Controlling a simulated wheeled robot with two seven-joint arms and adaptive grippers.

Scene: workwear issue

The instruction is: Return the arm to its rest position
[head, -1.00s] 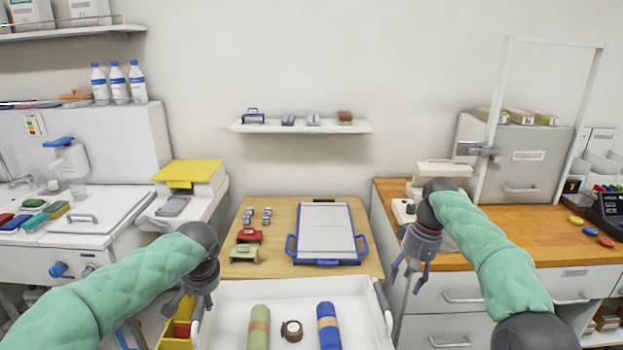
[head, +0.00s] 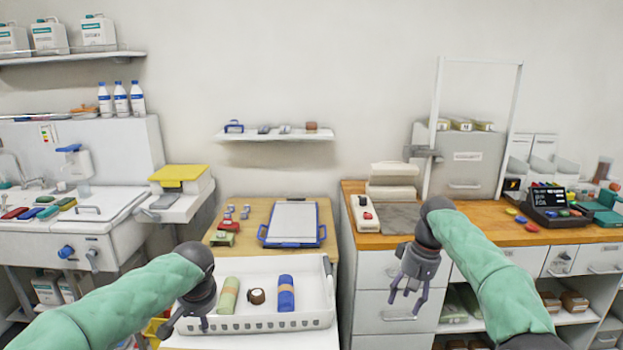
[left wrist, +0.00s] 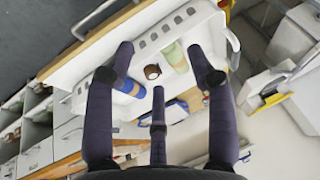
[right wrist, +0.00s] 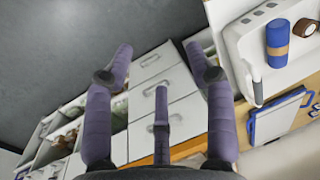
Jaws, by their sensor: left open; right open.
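My left gripper (head: 190,322) is open and empty at the front left corner of the white tray (head: 262,322). In the left wrist view its spread fingers (left wrist: 160,85) hang over the tray with nothing between them. My right gripper (head: 403,298) is open and empty in front of the drawer cabinet, right of the tray. In the right wrist view its fingers (right wrist: 160,85) are spread over drawer fronts and floor. Both arms have green padded sleeves. The tray holds a green roll (head: 228,296), a brown tape roll (head: 256,296) and a blue roll (head: 286,293).
A wooden table (head: 225,258) behind the tray carries a blue-edged clipboard (head: 293,224) and small stamps. The wooden counter (head: 480,232) at right carries a white device (head: 365,213) and a grey cabinet (head: 465,165). A sink unit (head: 70,240) stands at left. Floor is free between tray and drawers.

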